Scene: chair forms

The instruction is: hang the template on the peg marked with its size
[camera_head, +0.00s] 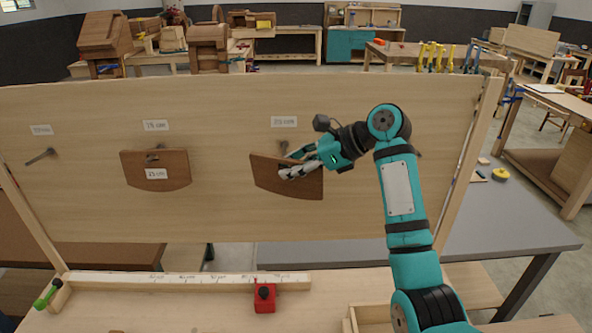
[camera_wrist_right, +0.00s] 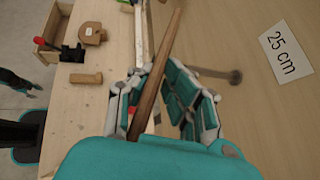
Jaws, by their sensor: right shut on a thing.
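The board (camera_head: 230,220) stands upright with three white size labels in a row. My right gripper (camera_head: 292,168) is shut on a brown wooden template (camera_head: 306,187) in front of the board, below the right label (camera_head: 284,122). In the right wrist view the template (camera_wrist_right: 163,72) shows edge-on between the fingers. A peg (camera_wrist_right: 234,76) sticks out of the board beside them, near a label reading 25 cm (camera_wrist_right: 286,54). I cannot tell whether the peg enters the template. Another labelled template (camera_head: 156,182) hangs on the middle peg. The left peg (camera_head: 40,157) is bare. My left gripper is not visible.
A marked wooden rule (camera_head: 190,281) lies along the bench in front of the board, with a red block (camera_head: 264,298) against it and a green-handled clamp (camera_head: 47,296) at its left end. A small wooden tray (camera_wrist_right: 51,30) shows in the wrist view.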

